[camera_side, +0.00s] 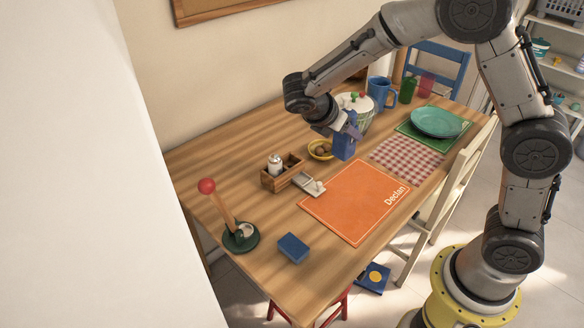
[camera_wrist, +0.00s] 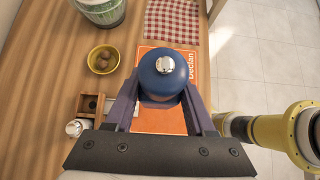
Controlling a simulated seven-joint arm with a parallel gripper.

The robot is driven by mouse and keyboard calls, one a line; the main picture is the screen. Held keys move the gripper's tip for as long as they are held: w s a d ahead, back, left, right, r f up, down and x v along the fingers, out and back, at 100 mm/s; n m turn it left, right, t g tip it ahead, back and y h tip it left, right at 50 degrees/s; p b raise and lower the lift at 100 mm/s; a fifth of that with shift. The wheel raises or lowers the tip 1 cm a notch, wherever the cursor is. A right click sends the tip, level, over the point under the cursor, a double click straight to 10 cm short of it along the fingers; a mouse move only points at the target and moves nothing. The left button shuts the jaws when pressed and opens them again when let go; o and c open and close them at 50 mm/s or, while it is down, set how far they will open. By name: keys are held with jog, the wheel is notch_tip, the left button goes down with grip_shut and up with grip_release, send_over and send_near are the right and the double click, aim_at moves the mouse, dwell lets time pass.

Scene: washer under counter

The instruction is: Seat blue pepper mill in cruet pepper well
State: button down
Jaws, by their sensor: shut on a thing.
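The blue pepper mill (camera_side: 343,147), with a silver knob on its top, is upright between the purple fingers of my gripper (camera_side: 350,128). The mill (camera_wrist: 162,72) also fills the middle of the wrist view, with both fingers closed on its sides. Its height above the table is hard to tell. The wooden cruet (camera_side: 283,180) stands to the left of the mill in the side view. A white shaker with a silver top (camera_side: 275,165) sits in its left part, and a dark, empty-looking well (camera_side: 292,163) shows at its right. The cruet (camera_wrist: 92,104) is at the left in the wrist view.
A yellow bowl (camera_side: 314,154) with brown items is beside the mill. A white-and-grey object (camera_side: 310,184) lies by the cruet, next to the orange mat (camera_side: 350,205). A patterned pot (camera_side: 362,117) stands behind. A blue block (camera_side: 293,248) and red-knobbed stand (camera_side: 240,237) are nearer the front.

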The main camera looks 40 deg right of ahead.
jog(key=shift+w+a+f, duration=0.2)
jog(key=shift+w+f, duration=2.2)
jog(key=shift+w, duration=0.55)
jog(key=shift+w+a+f, duration=0.15)
jog(key=shift+w+f, duration=2.25)
jog(key=shift+w, duration=0.5)
jog(key=shift+w+a+f, duration=0.2)
jog(key=shift+w+f, duration=2.2)
jog(key=shift+w, duration=0.55)
jog(key=shift+f, duration=0.15)
jog(key=shift+c, duration=1.2)
grip_release()
